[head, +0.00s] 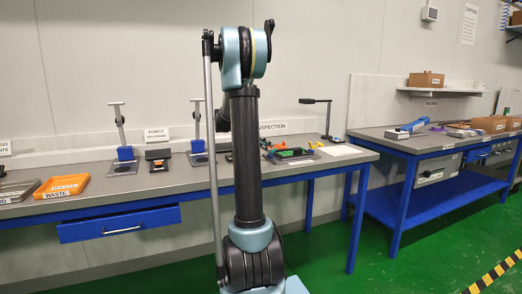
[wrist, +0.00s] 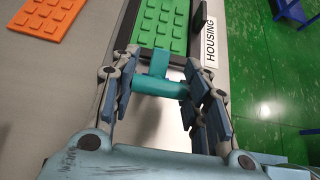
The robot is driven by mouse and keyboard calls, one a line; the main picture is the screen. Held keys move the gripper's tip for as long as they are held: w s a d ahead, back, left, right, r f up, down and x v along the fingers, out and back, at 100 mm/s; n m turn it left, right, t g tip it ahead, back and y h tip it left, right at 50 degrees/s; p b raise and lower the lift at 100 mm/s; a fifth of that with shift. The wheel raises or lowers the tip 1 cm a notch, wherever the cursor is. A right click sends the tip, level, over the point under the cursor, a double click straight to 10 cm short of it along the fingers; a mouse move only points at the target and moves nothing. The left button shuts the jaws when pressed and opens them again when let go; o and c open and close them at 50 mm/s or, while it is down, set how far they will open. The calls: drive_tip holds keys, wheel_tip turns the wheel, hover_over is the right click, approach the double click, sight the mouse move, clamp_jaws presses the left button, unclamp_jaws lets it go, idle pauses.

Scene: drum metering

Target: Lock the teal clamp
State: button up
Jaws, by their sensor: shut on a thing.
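The teal clamp (wrist: 159,87) shows in the wrist view as a T shape, with a crossbar and a short stem toward the green studded plate (wrist: 160,22). My gripper (wrist: 160,72) is around the crossbar, one finger on each side, and shut on it. The green plate lies in a dark frame just beyond the clamp. Whether the clamp is locked cannot be told. In the head view my arm stands in front of the bench and my gripper cannot be made out.
An orange studded plate (wrist: 48,17) lies left of the frame in the wrist view. A HOUSING label (wrist: 210,42) is at the right, near the bench edge. In the head view, an orange waste tray (head: 62,185) and upright-handled stands (head: 119,130) are on the bench (head: 185,190).

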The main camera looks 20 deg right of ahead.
drive_tip(key=d+y, duration=0.2)
drive_tip(key=y, duration=0.1)
drive_tip(key=shift+r+y, duration=0.3)
drive_tip(key=shift+r, duration=0.1)
drive_tip(key=shift+w+d+y, duration=0.1)
drive_tip(key=shift+d+y, duration=0.3)
drive_tip(key=shift+y, duration=0.4)
drive_tip(key=shift+w+d+y, duration=0.1)
drive_tip(key=shift+d+y, duration=0.25)
drive_tip(key=shift+y, duration=0.45)
drive_tip(key=o, duration=1)
drive_tip(key=shift+f, duration=0.1)
drive_tip(key=shift+o, duration=0.4)
drive_tip(key=shift+s, duration=0.1)
drive_tip(key=v, duration=1.2)
drive_tip(key=shift+w, duration=0.2)
drive_tip(key=shift+d, duration=0.1)
